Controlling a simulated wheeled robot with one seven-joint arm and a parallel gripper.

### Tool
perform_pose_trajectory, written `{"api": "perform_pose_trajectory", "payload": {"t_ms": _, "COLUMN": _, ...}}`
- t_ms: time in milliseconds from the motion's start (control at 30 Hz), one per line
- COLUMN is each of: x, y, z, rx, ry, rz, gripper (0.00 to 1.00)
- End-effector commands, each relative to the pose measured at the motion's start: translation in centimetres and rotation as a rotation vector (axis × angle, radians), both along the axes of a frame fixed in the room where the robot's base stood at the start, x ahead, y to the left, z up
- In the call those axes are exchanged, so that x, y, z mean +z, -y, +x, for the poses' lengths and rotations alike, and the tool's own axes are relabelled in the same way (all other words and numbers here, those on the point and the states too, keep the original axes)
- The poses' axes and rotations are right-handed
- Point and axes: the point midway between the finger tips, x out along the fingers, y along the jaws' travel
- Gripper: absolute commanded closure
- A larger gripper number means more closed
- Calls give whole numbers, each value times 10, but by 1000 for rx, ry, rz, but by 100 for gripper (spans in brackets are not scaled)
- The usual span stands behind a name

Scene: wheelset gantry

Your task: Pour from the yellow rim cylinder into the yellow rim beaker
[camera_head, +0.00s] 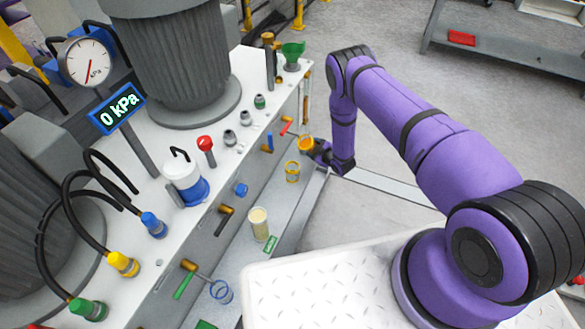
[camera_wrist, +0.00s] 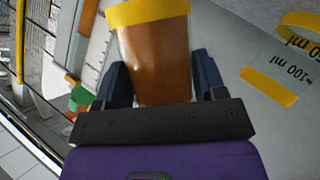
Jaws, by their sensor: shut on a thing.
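The yellow rim cylinder (camera_wrist: 155,60) holds amber-brown liquid and has a yellow band at its mouth. My gripper (camera_wrist: 161,78) is shut on it, one dark finger on each side. In the head view the cylinder (camera_head: 306,143) shows at my gripper (camera_head: 314,149), above and slightly right of the yellow rim beaker. The yellow rim beaker (camera_head: 292,172) is clear and stands on the lower ledge of the bench. It also shows in part at the right of the wrist view (camera_wrist: 268,86), with a yellow patch and "100 ml" marking. I cannot tell whether the cylinder touches it.
Valve handles (camera_head: 225,215) stick out from the bench front above the ledge. A gauge (camera_head: 88,63) and hoses stand on the bench top. Open floor lies right.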

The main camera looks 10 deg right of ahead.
Motion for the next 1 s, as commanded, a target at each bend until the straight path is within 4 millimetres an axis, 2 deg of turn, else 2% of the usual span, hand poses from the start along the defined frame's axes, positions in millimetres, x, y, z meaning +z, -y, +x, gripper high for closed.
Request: {"api": "perform_pose_trajectory", "payload": {"t_ms": 1000, "x": -8, "y": 0, "z": 0, "rx": 1, "ry": 36, "rz": -63, "gripper": 70}}
